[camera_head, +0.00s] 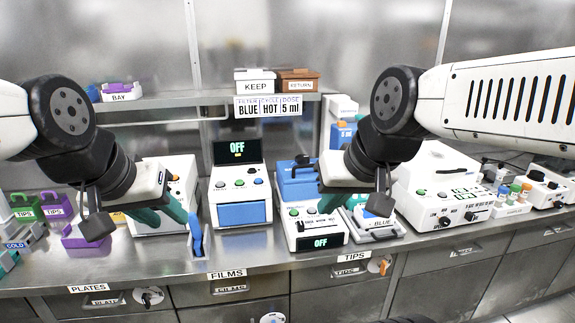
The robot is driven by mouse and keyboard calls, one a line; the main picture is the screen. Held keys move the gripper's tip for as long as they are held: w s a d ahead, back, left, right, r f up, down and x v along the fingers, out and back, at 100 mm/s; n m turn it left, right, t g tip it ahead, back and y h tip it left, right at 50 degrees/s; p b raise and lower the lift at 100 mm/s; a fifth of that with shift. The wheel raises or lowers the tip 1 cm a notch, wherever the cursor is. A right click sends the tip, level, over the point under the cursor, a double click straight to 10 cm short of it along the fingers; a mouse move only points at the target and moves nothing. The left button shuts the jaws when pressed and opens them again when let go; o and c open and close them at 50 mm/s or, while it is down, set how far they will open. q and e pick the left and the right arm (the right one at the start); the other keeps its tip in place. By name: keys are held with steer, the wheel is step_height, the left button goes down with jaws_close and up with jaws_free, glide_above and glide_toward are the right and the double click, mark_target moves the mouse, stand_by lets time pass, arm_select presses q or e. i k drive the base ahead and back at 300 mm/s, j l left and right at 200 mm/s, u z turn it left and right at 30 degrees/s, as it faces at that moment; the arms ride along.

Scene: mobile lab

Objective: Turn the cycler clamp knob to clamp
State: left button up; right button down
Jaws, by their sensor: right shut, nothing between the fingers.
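I cannot tell for sure which machine is the cycler, and no clamp label is readable. A large white machine (432,180) with a lid, small dials and dark knobs on its front stands right of centre. A smaller white machine with a blue top (296,184) has green and red buttons, a slider-like control and an "OFF" display.
A white machine with a blue front panel and "OFF" screen (241,205) stands mid-bench. Another white machine (178,180) is partly behind my left gripper. Purple racks (84,240) are at left, small colour-capped bottles (514,192) at right. Labelled drawers run below the bench.

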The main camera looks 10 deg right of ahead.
mark_target(300, 159)
steer(key=i+u, duration=0.2)
steer(key=i, duration=0.65)
